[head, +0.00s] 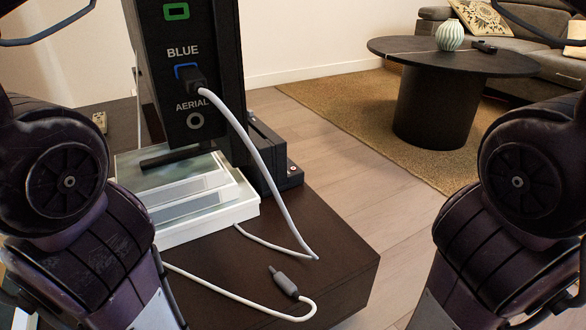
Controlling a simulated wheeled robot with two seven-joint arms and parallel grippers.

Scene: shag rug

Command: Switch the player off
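A low white box (250,209) with grey-green panels on top lies on the dark cabinet (335,262), partly under the black upright panel (202,70). A flat black box (278,160) stands behind it, with a tiny reddish spot on its near end. I cannot tell which of these is the player, and no power switch can be made out. The panel has a green-rimmed socket (176,12), a blue socket marked BLUE with a black plug (191,81) in it, and an empty round AERIAL socket (195,121). Both my grippers are out of view; only arm links show.
A white cable (262,165) hangs from the black plug to the cabinet top. A loose cable with a grey plug (284,283) lies near the cabinet's front edge. A small remote-like item (100,122) lies at the left. A round table (440,95) and sofa (520,45) stand beyond.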

